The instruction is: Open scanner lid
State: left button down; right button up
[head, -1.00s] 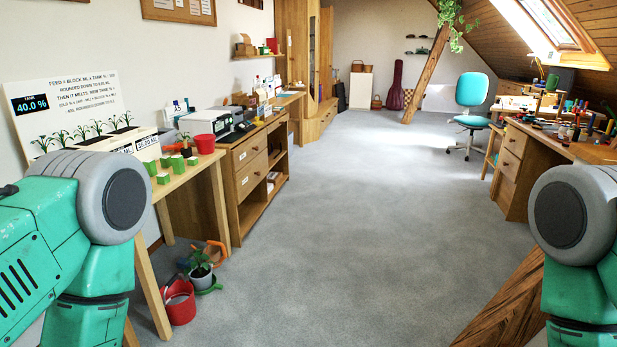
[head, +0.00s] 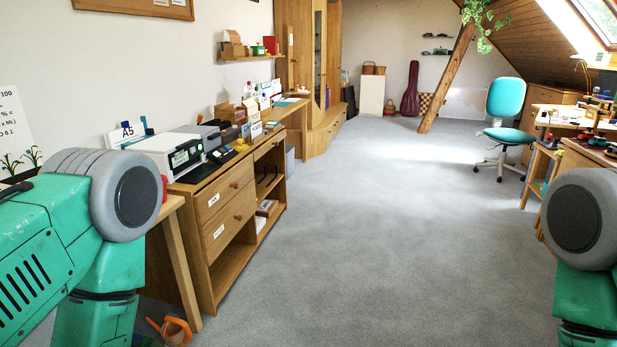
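A white boxy machine (head: 165,150) with a dark front panel stands on the wooden cabinet at the left. A grey, dark-topped device (head: 207,135) stands just behind it. Either could be the scanner; I cannot tell which at this distance, and no lid looks raised. Both are beyond my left arm, which shows at the lower left. My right arm shows at the right edge. Neither gripper is in view.
The wooden cabinet (head: 232,222) has drawers and open shelves. A table leg (head: 175,262) and an orange watering can (head: 173,330) are at the lower left. The grey carpet (head: 390,230) ahead is clear. A teal chair (head: 505,112) and a workbench (head: 590,155) stand at the right.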

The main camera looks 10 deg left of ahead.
aim_at(164, 143)
jog(key=i, duration=1.95)
